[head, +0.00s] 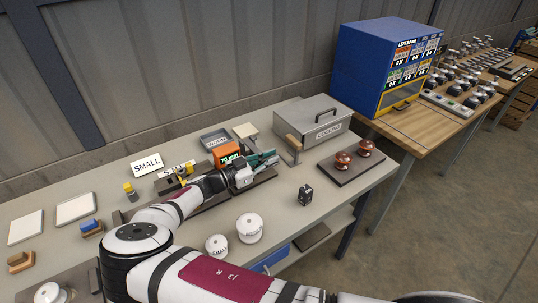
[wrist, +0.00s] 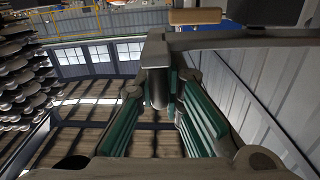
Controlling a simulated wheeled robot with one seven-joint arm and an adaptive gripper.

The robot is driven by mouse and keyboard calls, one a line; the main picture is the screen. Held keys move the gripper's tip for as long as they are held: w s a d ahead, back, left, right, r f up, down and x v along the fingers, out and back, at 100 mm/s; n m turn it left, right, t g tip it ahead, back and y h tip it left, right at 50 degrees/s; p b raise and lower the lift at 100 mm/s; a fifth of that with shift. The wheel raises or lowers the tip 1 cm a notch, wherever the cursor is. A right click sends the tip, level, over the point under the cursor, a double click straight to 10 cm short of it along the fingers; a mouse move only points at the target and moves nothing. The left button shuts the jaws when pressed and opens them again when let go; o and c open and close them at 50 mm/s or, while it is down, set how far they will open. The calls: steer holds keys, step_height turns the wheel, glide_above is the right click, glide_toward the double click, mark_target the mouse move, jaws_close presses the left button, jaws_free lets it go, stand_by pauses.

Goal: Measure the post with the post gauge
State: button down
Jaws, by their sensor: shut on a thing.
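My gripper (head: 264,161), with teal fingers, is over the far middle of the grey bench, beside an orange device with a lit display (head: 228,153). In the wrist view the teal fingers (wrist: 160,110) are closed around a grey metal piece (wrist: 156,78). A grey bar runs from it to the right, with a tan wooden block (wrist: 195,16) above. I cannot tell for certain that this piece is the post gauge. A tan wooden upright (head: 293,142) stands just right of the fingers. I cannot make out which object is the post; my arm and gripper hide part of that area.
A grey lidded box marked COOLING (head: 320,117) stands behind on the right. Two red-brown insulators (head: 343,160) sit on a dark board. A small black object (head: 305,195) and two white ribbed pieces (head: 248,228) stand nearer. A SMALL sign (head: 147,164) is at the left.

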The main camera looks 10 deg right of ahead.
steer(key=shift+f, duration=0.1)
stand_by(0.3)
steer(key=c, duration=1.7)
jaws_free()
steer(key=v, duration=1.2)
steer(key=shift+d, duration=0.1)
